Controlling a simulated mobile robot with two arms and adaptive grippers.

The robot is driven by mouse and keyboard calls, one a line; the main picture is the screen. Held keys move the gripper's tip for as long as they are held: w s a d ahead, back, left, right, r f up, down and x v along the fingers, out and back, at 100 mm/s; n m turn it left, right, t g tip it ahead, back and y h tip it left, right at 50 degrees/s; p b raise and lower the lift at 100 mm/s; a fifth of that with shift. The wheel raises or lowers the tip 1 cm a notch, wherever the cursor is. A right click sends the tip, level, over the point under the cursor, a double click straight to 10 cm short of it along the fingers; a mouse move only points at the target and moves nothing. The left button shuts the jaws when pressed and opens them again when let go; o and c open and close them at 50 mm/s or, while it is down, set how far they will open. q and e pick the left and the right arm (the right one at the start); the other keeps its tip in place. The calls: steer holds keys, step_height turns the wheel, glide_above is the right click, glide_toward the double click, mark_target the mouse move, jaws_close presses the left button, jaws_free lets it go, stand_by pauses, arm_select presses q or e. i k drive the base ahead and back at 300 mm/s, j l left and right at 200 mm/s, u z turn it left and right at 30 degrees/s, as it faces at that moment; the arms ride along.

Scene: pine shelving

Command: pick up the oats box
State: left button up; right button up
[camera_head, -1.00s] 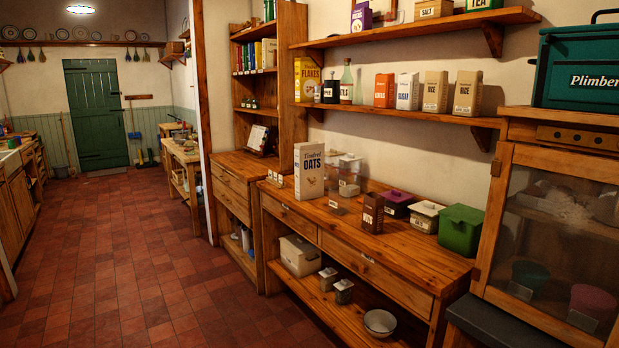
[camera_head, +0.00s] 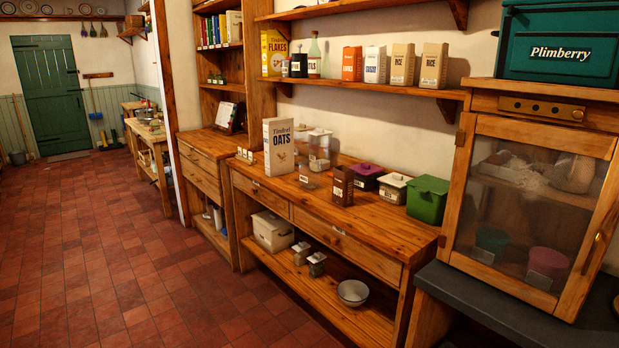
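The oats box (camera_head: 280,147) is a tall pale carton with dark "OATS" lettering. It stands upright on the wooden counter (camera_head: 385,236), toward the counter's left end. Clear containers (camera_head: 319,150) stand just behind it and to its right. Neither of my grippers shows in the head view.
A shelf (camera_head: 370,87) with several packets runs above. Open tiled floor (camera_head: 130,260) lies in front and left.

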mark_target(277, 133)
steer(key=i+j+z, duration=0.25)
steer(key=i+j, duration=0.65)
steer(key=i+l, duration=0.05)
